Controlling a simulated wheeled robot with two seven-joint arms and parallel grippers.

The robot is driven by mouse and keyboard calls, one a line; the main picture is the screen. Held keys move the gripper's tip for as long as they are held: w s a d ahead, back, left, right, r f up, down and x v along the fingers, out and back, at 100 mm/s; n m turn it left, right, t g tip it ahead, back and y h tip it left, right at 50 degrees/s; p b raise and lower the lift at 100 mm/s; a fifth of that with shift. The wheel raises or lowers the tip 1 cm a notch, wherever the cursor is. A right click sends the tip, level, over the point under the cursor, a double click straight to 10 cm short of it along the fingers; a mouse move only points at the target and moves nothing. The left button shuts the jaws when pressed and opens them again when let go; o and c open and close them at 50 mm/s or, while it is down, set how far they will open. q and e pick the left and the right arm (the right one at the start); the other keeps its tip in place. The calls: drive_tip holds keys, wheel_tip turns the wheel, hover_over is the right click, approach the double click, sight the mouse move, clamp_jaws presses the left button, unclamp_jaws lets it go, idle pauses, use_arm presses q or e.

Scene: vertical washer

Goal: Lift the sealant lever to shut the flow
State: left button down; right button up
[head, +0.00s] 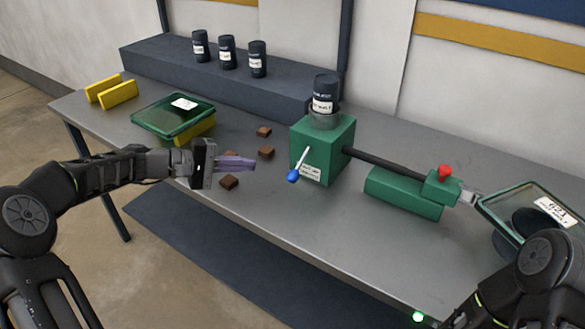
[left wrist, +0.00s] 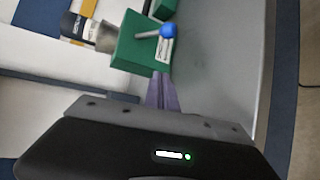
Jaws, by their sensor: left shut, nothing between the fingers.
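The sealant lever (head: 300,164) is a thin pale rod with a blue ball end on the front of a green box (head: 336,150). It slants down to the left, with the ball low. The lever (left wrist: 150,34) also shows in the left wrist view. A dark canister (head: 325,92) stands on top of the box. My left gripper (head: 254,163) is shut and empty, left of the lever and apart from it, its purple fingers pointing towards the box. In the left wrist view the fingers (left wrist: 161,95) point at the box. My right gripper is not seen; only part of my right arm shows.
Several brown blocks (head: 229,182) lie on the grey table (head: 270,220) around my left gripper. A green tray (head: 172,115) and yellow bars stand at the left. A dark pipe (head: 385,163) runs right from the box to a red-knobbed green unit (head: 440,186). A dark shelf stands behind.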

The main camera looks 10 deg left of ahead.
sight(300, 164)
use_arm(q)
drive_tip(key=shift+a, duration=0.1)
drive_tip(key=x, duration=0.9)
drive_tip(key=shift+w+d+f, duration=0.1)
drive_tip(key=shift+d, duration=0.3)
drive_tip(key=shift+s+d+r, duration=0.15)
drive_tip(key=shift+s+d, duration=0.05)
drive_tip(key=shift+s, duration=0.35)
drive_tip(key=shift+s+d+r, duration=0.2)
drive_tip(key=shift+s+d, duration=0.05)
drive_tip(key=shift+s, duration=0.35)
drive_tip(key=shift+s+d+r, duration=0.15)
drive_tip(key=shift+s+d, duration=0.05)
drive_tip(key=shift+s, duration=0.35)
drive_tip(key=shift+r+p, duration=0.3)
drive_tip(key=shift+p, duration=0.25)
drive_tip(key=shift+s+g, duration=0.1)
drive_tip(key=shift+g, duration=0.2)
drive_tip(key=shift+p, duration=0.3)
